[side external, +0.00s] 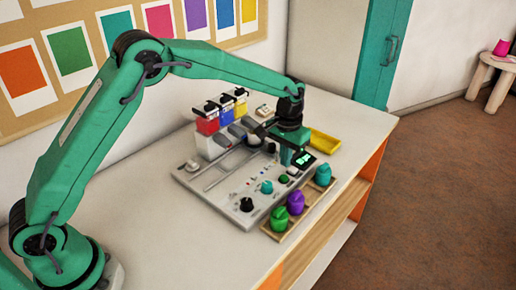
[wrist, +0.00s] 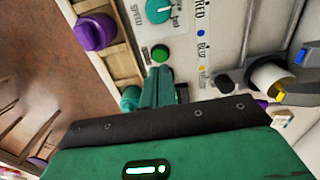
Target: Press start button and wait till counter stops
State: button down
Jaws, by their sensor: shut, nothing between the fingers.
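The grey-white control board (side external: 220,187) lies on the table with knobs, small lights and a lit counter display (side external: 303,158) whose green digits are too small to read. A round green button (side external: 284,179), probably the start button, is on the panel's right side. It also shows in the wrist view (wrist: 160,53), just beyond my fingertips, below a teal knob (wrist: 158,10). My gripper (wrist: 158,72) is shut and empty, pointing down over the panel. In the wrist view the fingertips appear very close to the button; I cannot tell whether they touch. My gripper partly hides the panel in the side view.
Red, yellow and blue bead hoppers (side external: 207,124) stand at the board's back. A wooden tray (side external: 267,226) with green, purple and teal jars runs along the right front edge. A yellow tray (side external: 324,145) lies behind. The table's left front is clear.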

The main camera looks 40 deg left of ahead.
jog(key=shift+r, duration=1.15)
jog(key=s+a+r+t, duration=0.1)
jog(key=s+a+r, duration=0.3)
jog(key=s+r, duration=0.3)
jog(key=s+a+r+t, duration=0.2)
jog(key=s+a+r, duration=0.2)
jog(key=s+r, duration=0.3)
jog(key=s+a+t, duration=0.1)
jog(key=s+a, duration=0.1)
jog(key=s, duration=0.7)
jog(key=s+a+t, duration=0.1)
jog(key=s+a, duration=0.2)
jog(key=s, duration=0.5)
jog(key=shift+s+r+t, duration=0.25)
jog(key=shift+s+t, duration=0.05)
jog(key=shift+s, duration=0.1)
